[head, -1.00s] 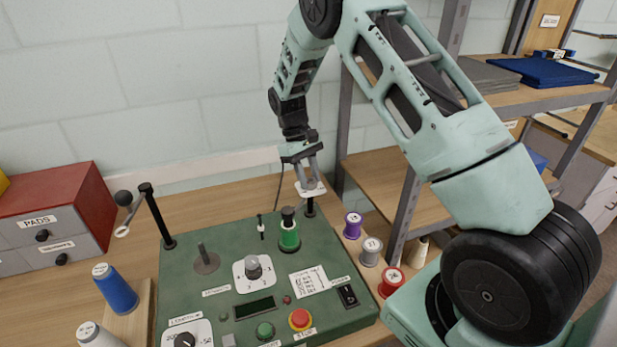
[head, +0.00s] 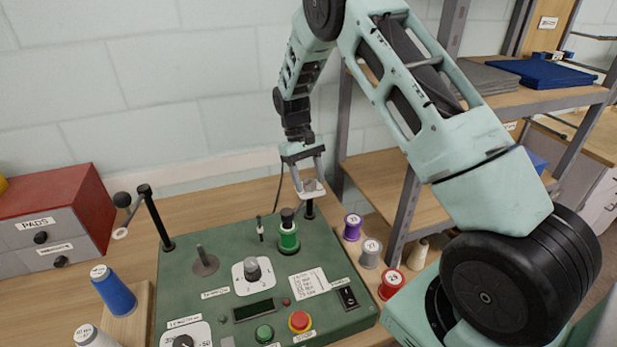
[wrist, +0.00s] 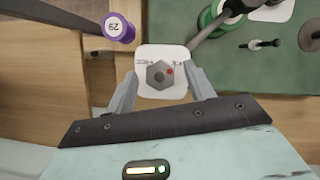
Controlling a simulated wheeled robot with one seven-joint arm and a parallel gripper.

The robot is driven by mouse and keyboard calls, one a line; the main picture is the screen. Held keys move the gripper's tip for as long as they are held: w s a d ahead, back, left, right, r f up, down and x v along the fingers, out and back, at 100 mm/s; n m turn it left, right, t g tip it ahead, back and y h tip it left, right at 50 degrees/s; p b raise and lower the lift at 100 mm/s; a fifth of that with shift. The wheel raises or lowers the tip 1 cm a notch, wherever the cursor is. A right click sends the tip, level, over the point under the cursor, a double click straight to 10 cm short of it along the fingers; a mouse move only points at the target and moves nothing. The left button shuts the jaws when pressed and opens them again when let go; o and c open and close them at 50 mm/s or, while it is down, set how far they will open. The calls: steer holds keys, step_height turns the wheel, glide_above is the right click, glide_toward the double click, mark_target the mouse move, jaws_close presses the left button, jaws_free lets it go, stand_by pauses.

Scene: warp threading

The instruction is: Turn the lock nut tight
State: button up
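In the head view the white plate (head: 313,188) is atop the post at the back right of the green machine; the nut cannot be made out there. My gripper (wrist: 162,80) is open, one finger on each side of the nut, with gaps showing. It also shows above the machine in the head view (head: 308,180).
The green machine (head: 215,275) carries knobs, buttons and a green spool (head: 288,238) close to the post. Purple (head: 352,228), grey and red spools stand right of it. A shelf upright (head: 404,215) stands further right. A second post (head: 155,215) rises at the left.

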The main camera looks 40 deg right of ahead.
steer(key=shift+w+r, duration=0.3)
steer(key=shift+r, duration=0.15)
steer(key=b+v, duration=0.4)
steer(key=v, duration=1.2)
steer(key=shift+r, duration=0.25)
steer(key=shift+s, duration=0.1)
steer(key=s+a+f+n+t+b, duration=0.1)
steer(key=s+a+n, duration=0.1)
steer(key=s+a, duration=0.8)
steer(key=s+a+f+n+t+b, duration=0.1)
steer(key=s+a+n+t, duration=0.15)
steer(key=s+a, duration=0.7)
steer(key=s+a+f+n, duration=0.2)
steer(key=s+a+f, duration=0.1)
steer(key=s, duration=0.6)
steer(key=s+a+f+n+t+b, duration=0.1)
steer(key=s+a+f, duration=0.3)
steer(key=s, duration=0.5)
steer(key=shift+n, duration=0.35)
steer(key=shift+s+a, duration=0.1)
steer(key=shift+a, duration=0.05)
